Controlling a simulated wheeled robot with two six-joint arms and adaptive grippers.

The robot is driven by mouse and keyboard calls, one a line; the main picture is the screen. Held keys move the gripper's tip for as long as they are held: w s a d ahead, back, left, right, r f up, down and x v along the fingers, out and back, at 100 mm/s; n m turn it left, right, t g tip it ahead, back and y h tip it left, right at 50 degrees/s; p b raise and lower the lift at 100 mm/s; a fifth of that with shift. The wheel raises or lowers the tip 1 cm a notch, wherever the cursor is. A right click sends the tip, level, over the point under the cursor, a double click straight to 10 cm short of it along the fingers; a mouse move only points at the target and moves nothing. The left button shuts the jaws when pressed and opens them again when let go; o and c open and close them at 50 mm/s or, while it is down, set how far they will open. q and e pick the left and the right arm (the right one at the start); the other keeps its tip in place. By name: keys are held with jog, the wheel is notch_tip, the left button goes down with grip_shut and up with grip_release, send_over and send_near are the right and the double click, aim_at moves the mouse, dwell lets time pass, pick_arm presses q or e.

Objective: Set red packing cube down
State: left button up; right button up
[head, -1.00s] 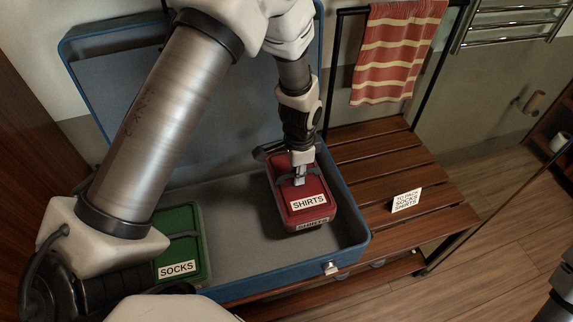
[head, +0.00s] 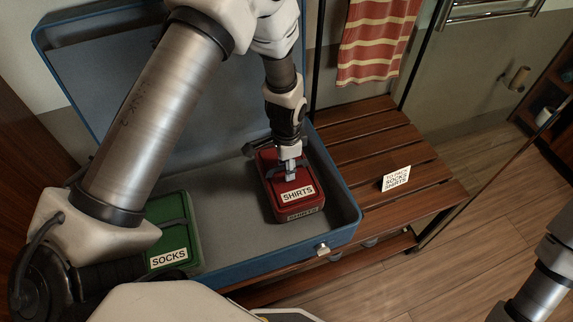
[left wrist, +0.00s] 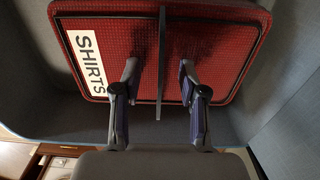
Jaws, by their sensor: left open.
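The red packing cube (head: 272,187), labelled SHIRTS, lies in the right part of the open blue suitcase (head: 346,229) and appears to rest on its grey floor. It also shows in the left wrist view (left wrist: 218,48), with a dark strap across its top. My left gripper (head: 290,171) is over the cube's top. In the left wrist view its fingers (left wrist: 159,75) stand apart, one on each side of the strap, with gaps between. The green packing cube (head: 176,222), labelled SOCKS, lies in the suitcase's left part, partly hidden by my arm. My right gripper is out of view.
The suitcase stands on a slatted wooden bench (head: 365,150). A small card (head: 396,178) listing socks and shirts stands on the bench to the right. A striped towel (head: 377,40) hangs behind. Grey suitcase floor is free between the two cubes.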

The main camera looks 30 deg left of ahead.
pick_arm(q)
notch_tip(320, 180, up, 12)
jog(key=p, duration=0.2)
jog(key=shift+a+r, duration=0.1)
